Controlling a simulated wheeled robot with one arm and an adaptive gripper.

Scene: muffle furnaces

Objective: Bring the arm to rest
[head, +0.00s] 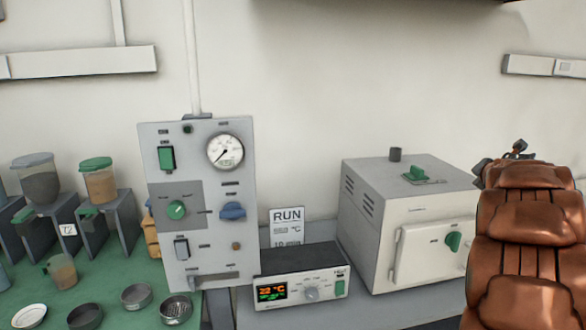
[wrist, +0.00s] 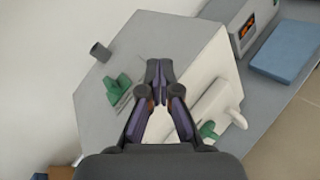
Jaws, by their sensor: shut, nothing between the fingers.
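My gripper (wrist: 158,72) shows in the wrist view with its two dark fingers together at the tips and nothing between them. Behind the fingertips in that view lies a pale box furnace (wrist: 165,40) with a green top handle (wrist: 118,88), a short chimney (wrist: 100,51) and a green door knob (wrist: 208,130). I cannot tell whether the fingers touch it; they appear apart from it. The fingertips cannot be made out there.
In the head view, a control panel (head: 207,265) with a gauge and a controller (head: 298,275) reading 22 °C stand left of the furnace.

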